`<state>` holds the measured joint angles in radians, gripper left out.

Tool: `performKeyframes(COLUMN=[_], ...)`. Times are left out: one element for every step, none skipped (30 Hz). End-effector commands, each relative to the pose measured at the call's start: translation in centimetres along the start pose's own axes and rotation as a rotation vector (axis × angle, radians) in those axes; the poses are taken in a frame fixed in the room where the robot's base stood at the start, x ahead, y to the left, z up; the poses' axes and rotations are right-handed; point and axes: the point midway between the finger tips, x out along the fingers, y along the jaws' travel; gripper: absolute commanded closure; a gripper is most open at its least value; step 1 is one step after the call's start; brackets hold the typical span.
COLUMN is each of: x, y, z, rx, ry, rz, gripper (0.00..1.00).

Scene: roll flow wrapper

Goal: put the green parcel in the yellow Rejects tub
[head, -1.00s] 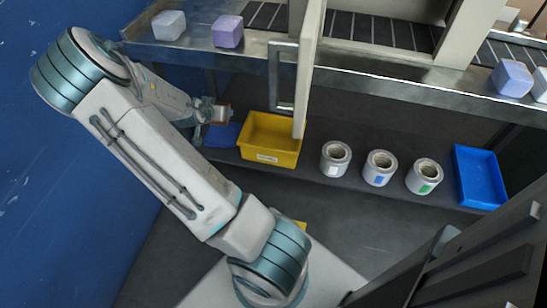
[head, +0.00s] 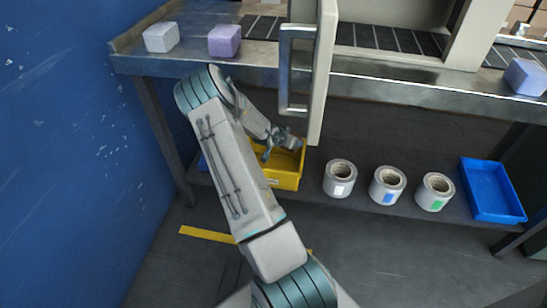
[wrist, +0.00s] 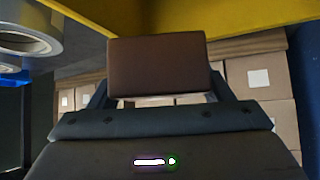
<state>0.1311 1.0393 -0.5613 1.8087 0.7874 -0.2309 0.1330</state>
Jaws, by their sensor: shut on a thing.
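The parcel looks brown, and I see no green parcel in either view. In the head view the held parcel is hidden or too small to make out. A yellow tub wall (wrist: 200,14) crosses the top of the wrist view, close to the parcel. I cannot tell whether the parcel is inside the tub's rim.
Several things line the lower shelf: white-labelled (head: 340,178), blue-labelled (head: 387,185) and green-labelled (head: 434,191) rolls, and a blue tray (head: 492,190) at right. The open door and its handle (head: 284,72) stand just above the tub. White (head: 161,37) and purple (head: 224,40) parcels sit above.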

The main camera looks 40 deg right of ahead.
Motion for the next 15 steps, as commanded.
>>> performKeyframes(x=[-0.1,-0.1,-0.1,-0.1,-0.1,-0.1,0.0,0.0,0.0,0.0,0.0,0.0,0.0,0.1,0.2], y=[-1.1,-1.6,-2.3,-2.8,-3.2,-3.8,-4.0,-4.3,-4.7,-4.8,-5.0,-5.2,-5.3,-5.3,-5.3], z=[0.9,1.5,2.2,2.7,3.2,3.7,4.0,4.3,4.7,4.9,5.0,5.2,5.3,5.4,5.5], rx=[-0.007,-0.006,-0.005,-0.005,-0.005,-0.003,-0.003,-0.001,-0.001,0.000,0.001,0.002,0.002,0.003,0.003], ry=[0.001,0.001,0.001,0.001,0.001,0.002,0.002,0.003,0.002,0.001,0.002,0.002,0.003,0.003,0.002], rz=[-0.001,0.000,0.001,0.001,0.002,0.001,0.003,0.003,0.003,0.004,0.003,0.003,0.003,0.003,0.003], gripper=[0.56,0.56,0.56,0.56,0.56,0.56,0.56,0.56,0.56,0.56,0.56,0.56,0.56,0.56,0.56])
